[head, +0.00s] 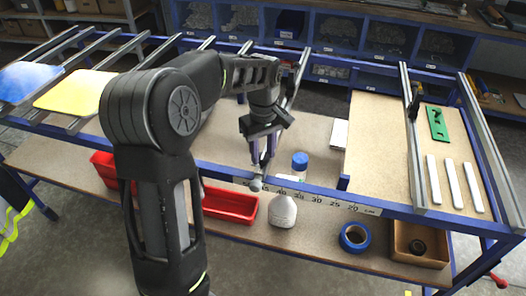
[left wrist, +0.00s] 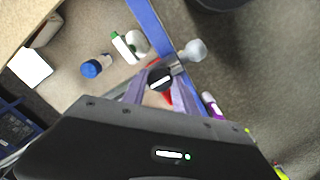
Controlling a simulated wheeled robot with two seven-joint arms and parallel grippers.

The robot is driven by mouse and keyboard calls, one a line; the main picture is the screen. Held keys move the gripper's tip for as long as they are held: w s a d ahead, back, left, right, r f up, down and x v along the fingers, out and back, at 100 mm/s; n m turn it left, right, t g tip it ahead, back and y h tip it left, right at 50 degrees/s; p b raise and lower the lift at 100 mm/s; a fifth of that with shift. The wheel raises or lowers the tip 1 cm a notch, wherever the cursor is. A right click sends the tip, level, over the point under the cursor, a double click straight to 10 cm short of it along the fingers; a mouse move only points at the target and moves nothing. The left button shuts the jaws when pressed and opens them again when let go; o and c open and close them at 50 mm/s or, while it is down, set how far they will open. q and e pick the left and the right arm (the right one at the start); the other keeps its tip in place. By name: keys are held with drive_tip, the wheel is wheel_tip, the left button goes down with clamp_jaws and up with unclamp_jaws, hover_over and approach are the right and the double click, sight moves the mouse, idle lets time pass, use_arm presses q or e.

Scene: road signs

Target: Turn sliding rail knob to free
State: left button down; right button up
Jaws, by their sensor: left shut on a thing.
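My left gripper (head: 262,158) reaches down to the front blue beam of the workbench frame, at the near end of a metal sliding rail (head: 299,75). In the left wrist view my left gripper (left wrist: 155,92) has its two purple fingers shut around a small black knob (left wrist: 160,78) with a pale mark on top. A grey rounded handle (left wrist: 193,50) sticks out just past the beam; it also shows in the head view (head: 256,184). In the head view the knob is hidden by the fingers. My right gripper is not in view.
Red bins (head: 230,204) and blue tape (head: 355,237) lie on the lower shelf. Another rail (head: 412,140) and a green plate (head: 437,124) are at right.

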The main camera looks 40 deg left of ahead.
sight(263, 155)
use_arm(q)
drive_tip(key=c, duration=1)
unclamp_jaws()
drive_tip(key=shift+o, duration=0.2)
wheel_tip(263, 155, up, 8)
drive_tip(key=shift+f+b, duration=0.1)
drive_tip(key=shift+b, duration=0.35)
